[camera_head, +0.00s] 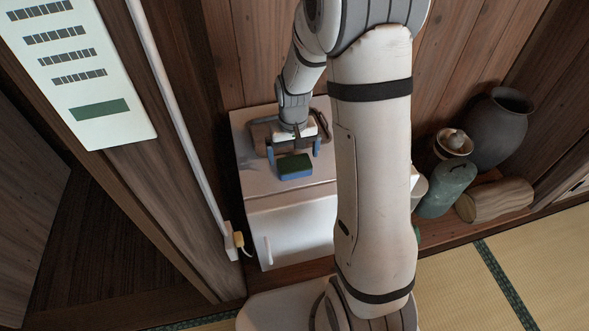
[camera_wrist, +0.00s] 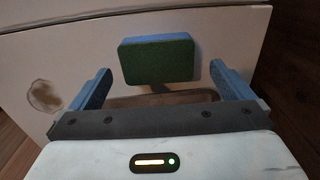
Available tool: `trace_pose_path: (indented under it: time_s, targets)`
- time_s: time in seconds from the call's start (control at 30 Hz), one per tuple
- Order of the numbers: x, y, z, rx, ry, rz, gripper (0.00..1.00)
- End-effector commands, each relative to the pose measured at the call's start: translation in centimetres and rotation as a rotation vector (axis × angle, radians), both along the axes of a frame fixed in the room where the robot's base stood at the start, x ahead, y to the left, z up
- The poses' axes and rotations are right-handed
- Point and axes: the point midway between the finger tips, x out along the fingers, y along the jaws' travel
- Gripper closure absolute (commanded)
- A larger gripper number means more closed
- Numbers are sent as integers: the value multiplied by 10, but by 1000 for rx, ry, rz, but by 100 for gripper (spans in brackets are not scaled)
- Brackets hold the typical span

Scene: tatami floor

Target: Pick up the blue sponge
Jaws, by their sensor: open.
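The blue sponge (camera_head: 295,166) has a green top face and lies on top of a small white cabinet (camera_head: 290,222). In the wrist view the sponge (camera_wrist: 157,59) sits just ahead of my gripper, between the lines of its two fingers. My gripper (camera_head: 293,150) is open, with one blue finger on each side and a gap to the sponge on both sides. In the wrist view my gripper (camera_wrist: 163,90) holds nothing. I cannot tell exactly how high the fingertips are above the cabinet top.
A brown tray (camera_head: 262,132) lies behind the sponge, partly under my gripper. A wooden wall is behind, and a white pole (camera_head: 178,115) rises at left.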

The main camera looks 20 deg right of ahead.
Motion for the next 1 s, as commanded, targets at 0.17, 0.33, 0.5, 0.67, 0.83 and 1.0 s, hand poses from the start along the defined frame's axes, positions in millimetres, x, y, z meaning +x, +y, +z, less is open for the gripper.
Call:
trace_pose_path:
  time_s: [0.17,0.33,0.5,0.67,0.83,1.0]
  targets:
    - [-2,-2,-18,0,1,0,0]
    - [-5,-4,-45,0,3,0,0]
    - [-5,-4,-57,0,0,1,0]
    - [-5,-4,-56,0,0,1,0]
    - [-5,-3,-56,0,0,2,13]
    - [-5,-3,-55,0,0,2,27]
